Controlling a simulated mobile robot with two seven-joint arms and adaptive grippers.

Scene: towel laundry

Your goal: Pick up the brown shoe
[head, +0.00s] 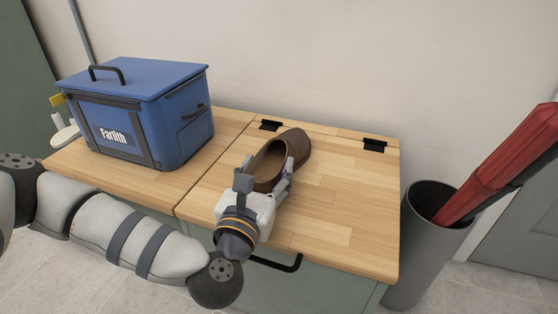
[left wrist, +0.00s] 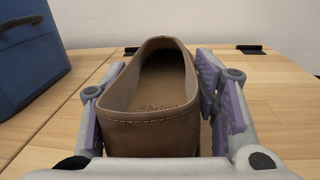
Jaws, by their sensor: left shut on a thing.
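The brown shoe (head: 294,145) rests on the wooden top of the green cabinet, its toe pointing away from me toward the wall. My left gripper (head: 267,178) is around the heel end of the shoe, one finger on each side, and is shut on it. In the left wrist view the shoe (left wrist: 155,85) fills the space between the purple-padded fingers of the gripper (left wrist: 160,115), with its opening facing up. The shoe looks upright and low on the wood. My right gripper is in neither view.
A blue cooler box (head: 150,110) with a black handle stands on the left of the cabinet top (head: 345,210). A grey bin (head: 430,235) holding a red umbrella (head: 510,160) stands on the floor to the right. The wood right of the shoe is clear.

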